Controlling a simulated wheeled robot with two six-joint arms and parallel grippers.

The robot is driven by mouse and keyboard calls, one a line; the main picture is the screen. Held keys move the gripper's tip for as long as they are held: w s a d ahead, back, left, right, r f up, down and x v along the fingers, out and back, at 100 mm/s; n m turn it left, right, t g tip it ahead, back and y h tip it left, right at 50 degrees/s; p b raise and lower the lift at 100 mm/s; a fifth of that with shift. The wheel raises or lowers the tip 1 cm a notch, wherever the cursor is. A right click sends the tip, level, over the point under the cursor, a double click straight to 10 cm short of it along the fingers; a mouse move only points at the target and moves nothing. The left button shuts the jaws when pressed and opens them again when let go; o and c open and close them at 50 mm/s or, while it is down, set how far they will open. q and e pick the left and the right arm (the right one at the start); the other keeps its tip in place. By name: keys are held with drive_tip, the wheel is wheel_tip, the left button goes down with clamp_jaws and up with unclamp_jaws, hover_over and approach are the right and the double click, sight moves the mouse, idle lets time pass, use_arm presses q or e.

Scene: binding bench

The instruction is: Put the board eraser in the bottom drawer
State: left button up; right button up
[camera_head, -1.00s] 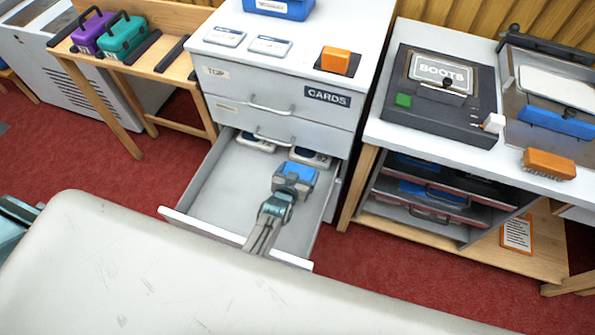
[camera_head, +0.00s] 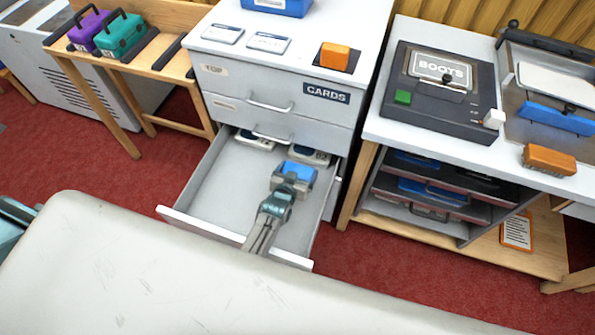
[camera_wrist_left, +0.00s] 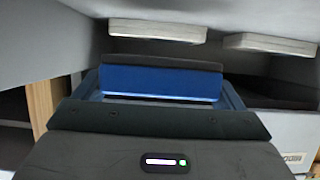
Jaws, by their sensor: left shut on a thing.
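The board eraser, a blue block (camera_head: 300,168) with a dark strip, is in my left gripper (camera_head: 292,183). The gripper is shut on it, inside the outline of the open bottom drawer (camera_head: 213,190). In the left wrist view the eraser (camera_wrist_left: 160,83) sits straight ahead of the gripper, with the drawer's grey walls around it. I cannot tell whether it touches the drawer floor. My right gripper is not in view.
Two pale flat items (camera_head: 310,154) lie at the drawer's back. The left half of the drawer is bare. The closed upper drawers (camera_head: 255,93) overhang the back. An orange block (camera_head: 335,54) stands on the cabinet top; a brown brush (camera_head: 549,159) lies on the right bench.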

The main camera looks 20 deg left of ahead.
use_arm(q)
drive_tip(key=o, duration=0.7)
drive_tip(key=shift+r, duration=0.2)
drive_tip(key=shift+s+r+p, duration=0.1)
drive_tip(key=shift+r+p, duration=0.5)
drive_tip(key=shift+p, duration=0.2)
drive_tip(key=v, duration=0.7)
drive_tip(key=shift+s, duration=0.15)
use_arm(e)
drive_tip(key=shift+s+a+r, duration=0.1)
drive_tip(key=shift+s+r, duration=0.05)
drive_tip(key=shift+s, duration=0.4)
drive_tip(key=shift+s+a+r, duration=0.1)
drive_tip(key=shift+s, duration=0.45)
use_arm(q)
drive_tip(key=shift+f, duration=0.1)
